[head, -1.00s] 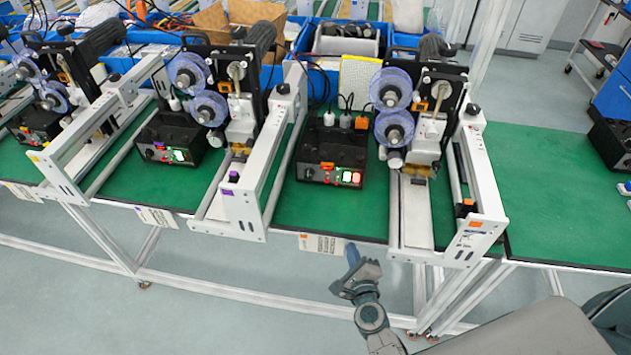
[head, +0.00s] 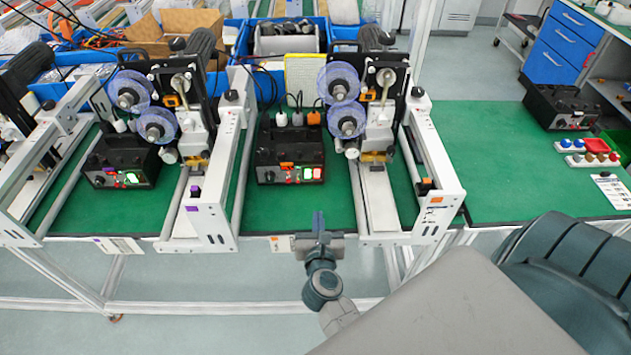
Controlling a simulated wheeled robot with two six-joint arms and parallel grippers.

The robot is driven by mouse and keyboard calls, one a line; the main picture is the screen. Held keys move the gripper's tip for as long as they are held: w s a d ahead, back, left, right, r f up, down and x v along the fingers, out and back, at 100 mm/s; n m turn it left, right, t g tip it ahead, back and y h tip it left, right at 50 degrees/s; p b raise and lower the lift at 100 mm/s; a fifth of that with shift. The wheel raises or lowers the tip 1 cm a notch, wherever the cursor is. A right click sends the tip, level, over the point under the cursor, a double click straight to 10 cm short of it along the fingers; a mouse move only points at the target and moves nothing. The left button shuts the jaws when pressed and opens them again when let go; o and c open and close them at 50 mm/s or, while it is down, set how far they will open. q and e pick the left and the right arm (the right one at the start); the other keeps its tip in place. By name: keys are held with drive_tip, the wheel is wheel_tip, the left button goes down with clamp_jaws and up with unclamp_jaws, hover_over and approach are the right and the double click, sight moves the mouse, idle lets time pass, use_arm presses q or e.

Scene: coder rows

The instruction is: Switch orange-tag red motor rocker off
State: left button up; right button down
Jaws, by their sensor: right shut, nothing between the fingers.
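The orange-tagged black control box (head: 290,150) stands on the green bench, left of the reel machine with the orange frame tag (head: 436,199). Its orange tag (head: 286,165) is on the upper front edge. A small lit rocker group (head: 312,173) sits at the right of its front panel; exact rocker positions are too small to tell. My right gripper (head: 318,222) is shut and empty, fingers pointing toward the bench, at the bench's front edge below and in front of the box, clear of the rockers. My left gripper is not in view.
A similar purple-tagged box (head: 122,160) stands left. White machine frames (head: 232,150) flank the orange-tagged box on both sides. Green bench surface (head: 300,208) in front of it is clear. Another black box (head: 562,108) and coloured buttons (head: 592,158) are at the right.

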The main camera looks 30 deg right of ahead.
sight(316, 174)
drive_tip(key=p+x, duration=0.1)
drive_tip(key=x, duration=0.3)
drive_tip(key=r+p+x, duration=0.1)
drive_tip(key=p+x, duration=0.1)
drive_tip(key=x, duration=0.3)
drive_tip(key=p+x, duration=0.2)
drive_tip(key=x, duration=0.2)
drive_tip(key=shift+w+r, duration=0.15)
drive_tip(key=shift+w, duration=0.1)
drive_tip(key=shift+w+d, duration=0.1)
drive_tip(key=shift+d, duration=0.05)
